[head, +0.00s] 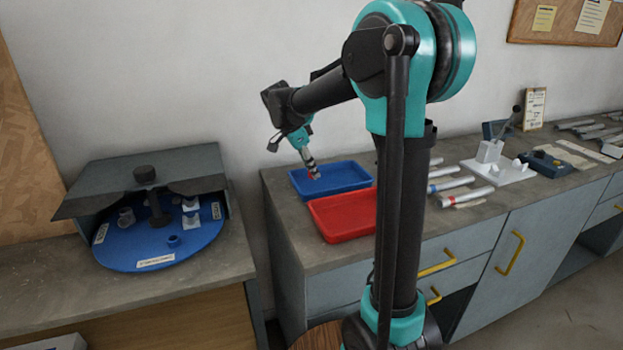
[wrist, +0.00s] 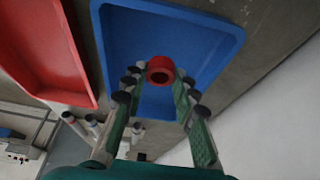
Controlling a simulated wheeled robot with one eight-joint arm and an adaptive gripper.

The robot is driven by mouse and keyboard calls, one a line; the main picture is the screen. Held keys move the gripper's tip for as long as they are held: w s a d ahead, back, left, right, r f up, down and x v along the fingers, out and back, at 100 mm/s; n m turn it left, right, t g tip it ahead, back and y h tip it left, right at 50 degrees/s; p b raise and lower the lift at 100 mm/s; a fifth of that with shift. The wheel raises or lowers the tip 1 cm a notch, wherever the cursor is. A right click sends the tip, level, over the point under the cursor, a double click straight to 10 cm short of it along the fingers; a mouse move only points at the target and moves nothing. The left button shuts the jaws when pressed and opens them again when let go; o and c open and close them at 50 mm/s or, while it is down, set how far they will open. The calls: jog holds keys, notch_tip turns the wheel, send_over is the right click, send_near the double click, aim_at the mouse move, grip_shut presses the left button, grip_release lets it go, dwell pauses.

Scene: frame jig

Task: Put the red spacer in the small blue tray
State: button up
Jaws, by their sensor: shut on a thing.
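The red spacer (wrist: 160,70) is a short red ring with a dark hole, held between the fingertips of my gripper (wrist: 157,82) in the wrist view. In the head view my gripper (head: 312,172) points down over the small blue tray (head: 352,180), with a bit of red at its tip. The blue tray (wrist: 222,45) fills the middle of the wrist view behind the spacer, and its visible floor is empty. I cannot tell the exact height of the spacer above the tray floor.
A red tray (head: 340,232) sits in front of the blue one, also at left in the wrist view (wrist: 40,40). Several tubes (head: 450,184) and a white stand (head: 498,172) lie to the right. A blue turntable (head: 170,252) under a grey hood stands on the left bench.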

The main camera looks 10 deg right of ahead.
aim_at(309, 172)
jog(key=shift+f, duration=1.8)
jog(key=shift+f, duration=0.15)
jog(key=o, duration=0.9)
jog(key=shift+o, duration=0.2)
jog(key=v, duration=1.2)
